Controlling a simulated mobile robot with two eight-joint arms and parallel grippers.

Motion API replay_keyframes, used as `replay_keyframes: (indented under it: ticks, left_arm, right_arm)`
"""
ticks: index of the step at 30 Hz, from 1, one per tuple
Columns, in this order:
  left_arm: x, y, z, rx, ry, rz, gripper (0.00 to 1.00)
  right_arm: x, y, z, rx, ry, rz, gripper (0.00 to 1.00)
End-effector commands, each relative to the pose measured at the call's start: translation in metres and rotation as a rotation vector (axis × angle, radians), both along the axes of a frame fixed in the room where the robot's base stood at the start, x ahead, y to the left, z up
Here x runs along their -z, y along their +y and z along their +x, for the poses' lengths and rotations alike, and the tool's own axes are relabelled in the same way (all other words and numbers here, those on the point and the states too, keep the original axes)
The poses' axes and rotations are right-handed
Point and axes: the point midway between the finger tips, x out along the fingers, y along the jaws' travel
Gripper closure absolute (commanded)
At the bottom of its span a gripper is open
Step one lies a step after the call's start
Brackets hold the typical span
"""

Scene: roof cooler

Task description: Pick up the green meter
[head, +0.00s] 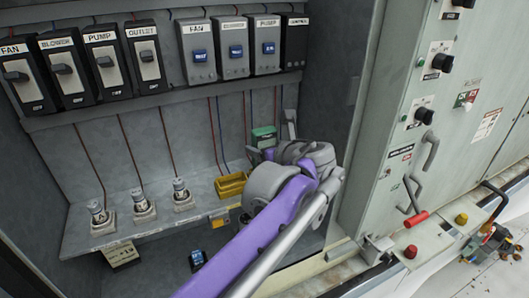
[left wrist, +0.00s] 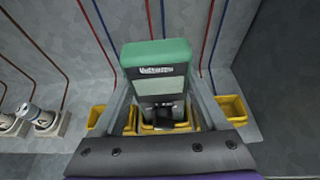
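The green meter (head: 264,132) has a green top and a pale display; it stands upright at the back of the cabinet's lower shelf. In the left wrist view the meter (left wrist: 156,60) is centred between my fingers. My left gripper (head: 271,138) reaches in from the front, its fingers on either side of the meter. In the head view a gap shows between the right finger and the meter, so the gripper looks open. The meter's lower part is hidden by my gripper in the head view. My right gripper is not in view.
Yellow bins (head: 231,184) sit on the shelf (head: 105,238) around the meter. Several small cylindrical parts (head: 98,211) stand at the left. Switch boxes (head: 106,62) hang above, with wires running down. The cabinet's right wall (head: 334,100) is close to my arm.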

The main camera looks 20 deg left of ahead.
Motion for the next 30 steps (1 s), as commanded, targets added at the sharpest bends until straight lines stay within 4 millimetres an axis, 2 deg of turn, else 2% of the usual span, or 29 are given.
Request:
replay_keyframes:
  ticks: [1,10,20,26,30]
  left_arm:
    - [0.000,0.000,0.000,0.000,0.000,0.000,0.47]
    - [0.000,0.000,0.000,0.000,-0.001,-0.001,1.00]
    - [-0.005,0.000,0.000,0.001,-0.001,0.000,1.00]
    - [-0.027,0.000,0.000,0.000,-0.001,0.001,1.00]
    - [-0.050,0.000,0.000,0.000,-0.001,0.001,1.00]
  right_arm:
    - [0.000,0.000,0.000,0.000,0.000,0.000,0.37]
    - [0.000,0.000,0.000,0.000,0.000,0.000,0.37]
    - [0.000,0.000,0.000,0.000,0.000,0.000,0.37]
    - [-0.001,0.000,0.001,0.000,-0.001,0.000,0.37]
    - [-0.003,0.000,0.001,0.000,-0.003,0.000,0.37]
